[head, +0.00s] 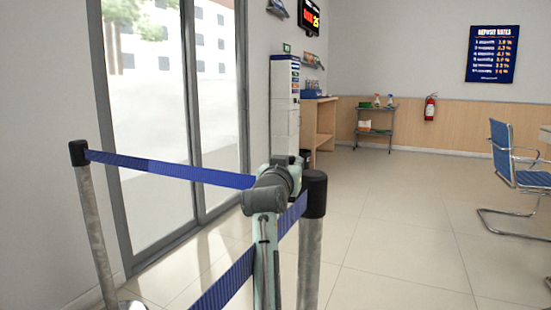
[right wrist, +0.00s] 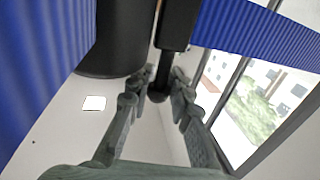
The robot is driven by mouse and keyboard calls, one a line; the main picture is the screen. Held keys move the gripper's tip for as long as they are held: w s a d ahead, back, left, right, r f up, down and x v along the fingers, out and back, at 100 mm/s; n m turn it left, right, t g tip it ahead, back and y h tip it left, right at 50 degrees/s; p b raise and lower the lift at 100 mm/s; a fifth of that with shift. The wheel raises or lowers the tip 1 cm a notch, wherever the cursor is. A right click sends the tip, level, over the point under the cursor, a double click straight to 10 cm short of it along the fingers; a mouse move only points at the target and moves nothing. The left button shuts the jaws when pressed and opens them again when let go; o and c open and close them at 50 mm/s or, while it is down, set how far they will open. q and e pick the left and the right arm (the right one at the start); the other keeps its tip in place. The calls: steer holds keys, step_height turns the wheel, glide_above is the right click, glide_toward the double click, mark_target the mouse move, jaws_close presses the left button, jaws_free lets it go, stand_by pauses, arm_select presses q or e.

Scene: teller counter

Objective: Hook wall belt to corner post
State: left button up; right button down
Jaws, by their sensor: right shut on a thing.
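The corner post (head: 313,240) stands upright at the lower middle of the head view, with a black head (head: 314,195). The blue wall belt (head: 170,170) runs from a left post to my right gripper (head: 285,170). In the right wrist view, my right gripper (right wrist: 162,82) is shut on the belt's black end piece (right wrist: 176,25), with the blue strap on its right (right wrist: 262,32). The black post head (right wrist: 115,35) is just left of this end piece; a narrow gap seems to separate them. My arm hides part of the contact area in the head view. My left gripper is out of view.
A second blue belt (head: 228,282) runs from the corner post down towards me, behind my arm. The left post (head: 92,220) stands by the glass door (head: 165,120). A blue chair (head: 515,160) is at the right. The floor right of the corner post is clear.

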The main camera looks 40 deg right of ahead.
steer(key=shift+s+f, duration=0.1)
steer(key=shift+s, duration=0.1)
steer(key=shift+d, duration=0.1)
steer(key=c, duration=1.8)
jaws_free()
steer(key=shift+o, duration=1.1)
steer(key=shift+s, duration=0.15)
steer(key=v, duration=0.7)
steer(key=shift+s, duration=0.1)
